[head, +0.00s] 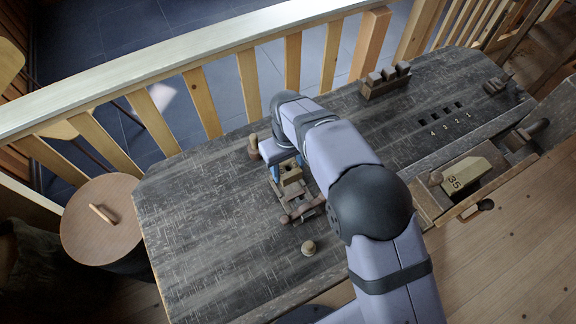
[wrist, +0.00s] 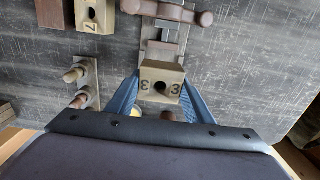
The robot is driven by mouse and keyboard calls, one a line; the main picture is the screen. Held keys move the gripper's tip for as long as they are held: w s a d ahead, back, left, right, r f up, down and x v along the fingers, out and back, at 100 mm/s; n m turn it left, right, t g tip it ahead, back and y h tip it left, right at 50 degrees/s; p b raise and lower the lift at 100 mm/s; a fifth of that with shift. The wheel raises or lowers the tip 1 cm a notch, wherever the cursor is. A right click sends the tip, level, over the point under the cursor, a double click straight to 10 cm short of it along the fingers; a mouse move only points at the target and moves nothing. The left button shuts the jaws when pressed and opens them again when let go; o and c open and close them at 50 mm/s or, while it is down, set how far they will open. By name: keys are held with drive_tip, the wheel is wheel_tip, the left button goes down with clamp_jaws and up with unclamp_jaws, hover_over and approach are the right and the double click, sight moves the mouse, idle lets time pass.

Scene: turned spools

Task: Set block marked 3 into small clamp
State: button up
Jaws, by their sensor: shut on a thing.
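The block marked 3 (wrist: 160,82) is a tan block with a round hole in its near face and a 3 on either side of the hole. My gripper (wrist: 157,98) is shut on it, with a blue finger at each side. In the head view my gripper (head: 284,172) holds the tan block (head: 291,174) at the far end of the small clamp (head: 301,210). The clamp has a wooden bar handle and also shows in the wrist view (wrist: 165,30), behind the block. I cannot tell whether the block touches the clamp.
Another block marked 7 (wrist: 95,15) and a dark reddish block (wrist: 51,13) lie beyond, at upper left in the wrist view. A peg rack (wrist: 84,80) stands left of the gripper. A wooden knob (head: 308,247) is near the clamp. The table's left part (head: 200,215) is clear.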

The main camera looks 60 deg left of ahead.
sight(289, 170)
drive_tip(key=shift+f+b, duration=1.2)
drive_tip(key=shift+f, duration=0.95)
drive_tip(key=shift+f+b, duration=0.35)
drive_tip(key=shift+f, duration=0.25)
idle(1.3)
drive_tip(key=o, duration=1.1)
drive_tip(key=shift+r, duration=0.1)
drive_tip(key=shift+r+p, duration=2.8)
drive_tip(key=shift+r, duration=1.35)
